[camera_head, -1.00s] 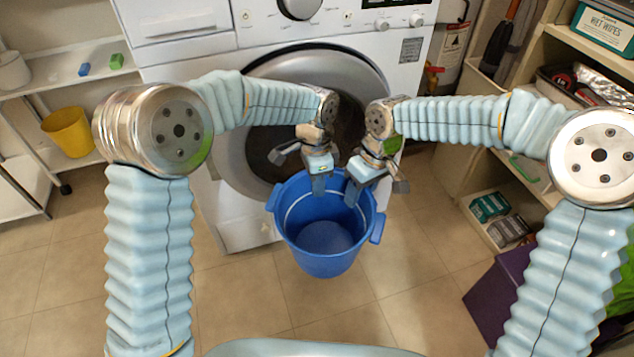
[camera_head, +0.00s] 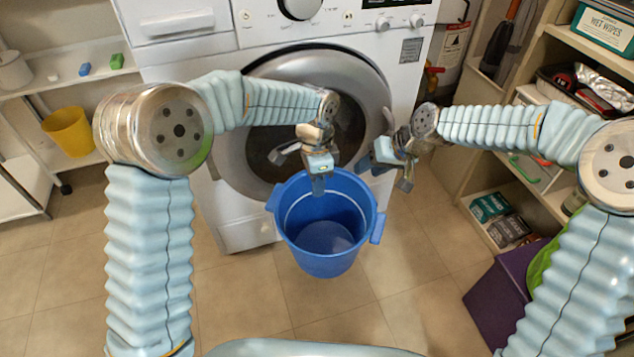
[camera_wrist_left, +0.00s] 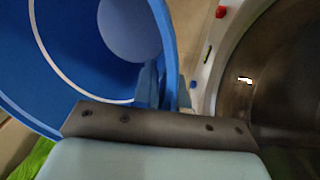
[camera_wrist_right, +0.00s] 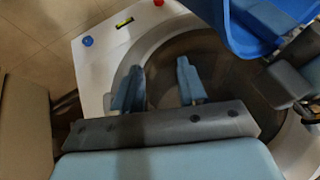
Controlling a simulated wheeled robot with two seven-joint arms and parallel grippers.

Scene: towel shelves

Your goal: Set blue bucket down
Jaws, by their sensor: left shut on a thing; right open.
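The blue bucket (camera_head: 325,248) is upright in front of the washing machine in the head view. Whether its base touches the floor is hard to tell. My left gripper (camera_head: 318,184) is shut on the bucket's far rim, with its fingers pointing down. In the left wrist view the bucket's wall and inside (camera_wrist_left: 75,50) fill the upper left, close to the fingers (camera_wrist_left: 160,88). My right gripper (camera_head: 368,162) is open and empty, to the right of the rim and apart from it. The right wrist view shows its two spread fingers (camera_wrist_right: 158,88) and part of the bucket (camera_wrist_right: 262,22) at the upper right.
The washing machine (camera_head: 245,215) stands right behind the bucket. Shelves with a yellow bucket (camera_head: 68,131) are at the left. Shelves with a wet wipes box (camera_head: 604,27) and a purple box (camera_head: 500,295) are at the right. Tiled floor (camera_head: 245,300) around the bucket is clear.

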